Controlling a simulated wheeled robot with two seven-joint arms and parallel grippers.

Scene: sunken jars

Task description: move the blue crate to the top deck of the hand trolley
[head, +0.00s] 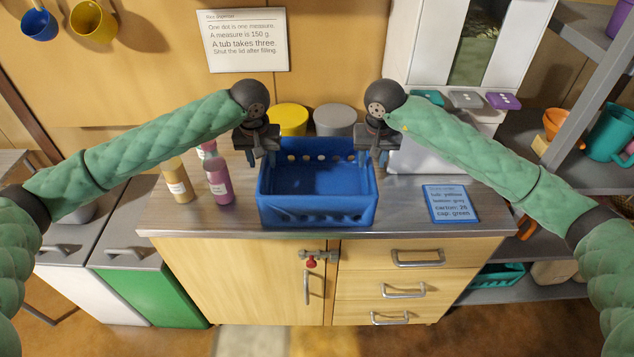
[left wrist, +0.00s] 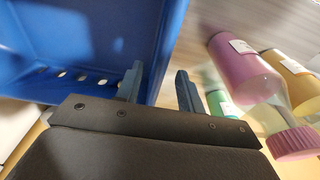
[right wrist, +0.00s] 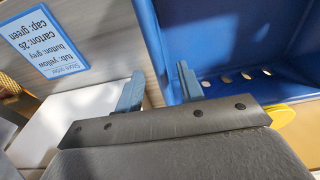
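The blue crate (head: 318,212) stands on the metal counter and looks empty. My left gripper (head: 257,150) is at its left side wall, pointing down. In the left wrist view the open fingers (left wrist: 160,88) straddle the wall of the crate (left wrist: 75,40), one inside and one outside, with a gap. My right gripper (head: 377,150) is at the right side wall. In the right wrist view its open fingers (right wrist: 160,85) straddle that wall of the crate (right wrist: 230,45) likewise. I see no hand trolley in any view.
Bottles (head: 218,178) stand left of the crate. A yellow-lidded tub (head: 291,118) and a grey-lidded tub (head: 335,119) stand behind it. A blue card (head: 451,203) lies to the right on the counter (head: 410,208). Grey shelves (head: 585,175) stand at the right, bins (head: 140,255) at the left.

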